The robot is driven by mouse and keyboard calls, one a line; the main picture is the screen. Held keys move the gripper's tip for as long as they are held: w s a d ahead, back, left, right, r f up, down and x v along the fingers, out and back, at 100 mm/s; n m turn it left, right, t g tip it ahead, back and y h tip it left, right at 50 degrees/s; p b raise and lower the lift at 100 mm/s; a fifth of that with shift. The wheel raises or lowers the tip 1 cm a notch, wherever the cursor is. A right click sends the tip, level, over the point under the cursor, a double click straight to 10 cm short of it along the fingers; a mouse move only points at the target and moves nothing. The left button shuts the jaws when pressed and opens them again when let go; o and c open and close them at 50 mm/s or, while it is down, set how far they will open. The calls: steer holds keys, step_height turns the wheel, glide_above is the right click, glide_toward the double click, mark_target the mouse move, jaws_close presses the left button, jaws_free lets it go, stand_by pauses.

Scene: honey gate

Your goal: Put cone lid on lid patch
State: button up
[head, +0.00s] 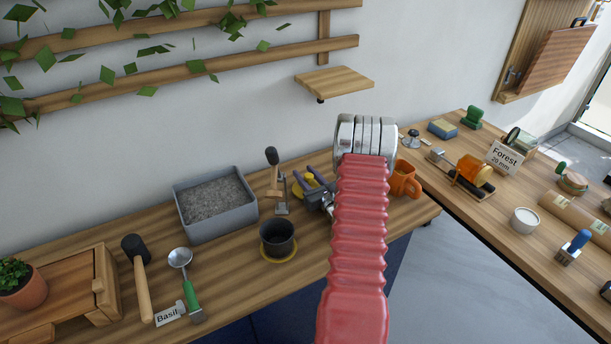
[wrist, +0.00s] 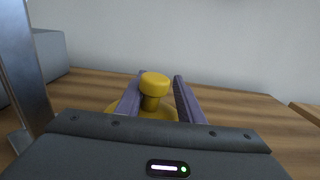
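A yellow lid with a round knob (wrist: 154,83) stands on the wooden bench in the wrist view; I take it to be the cone lid. Its wide base is partly hidden by my gripper. In the head view a bit of its yellow (head: 312,180) shows by my fingers. My gripper (wrist: 160,98) has its purple fingers on either side of the knob, with a visible gap on the right; contact on the left is unclear. It also shows in the head view (head: 309,188), partly behind my arm. I cannot make out a lid patch for certain.
A dark pot (head: 278,236) stands on a yellow disc (head: 267,257) in front of the lid. A metal stand (head: 282,196) with a black-headed mallet (head: 272,158) and a grey gravel tray (head: 250,217) are to the left.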

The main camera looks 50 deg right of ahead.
steer(key=shift+f, duration=0.2)
steer(key=shift+r, duration=0.3)
steer(key=shift+s+r, duration=0.15)
steer(key=shift+r, duration=0.1)
steer(key=v, duration=1.1)
steer(key=shift+s+a+r, duration=0.15)
steer(key=shift+s, duration=0.15)
steer(key=shift+r, duration=0.1)
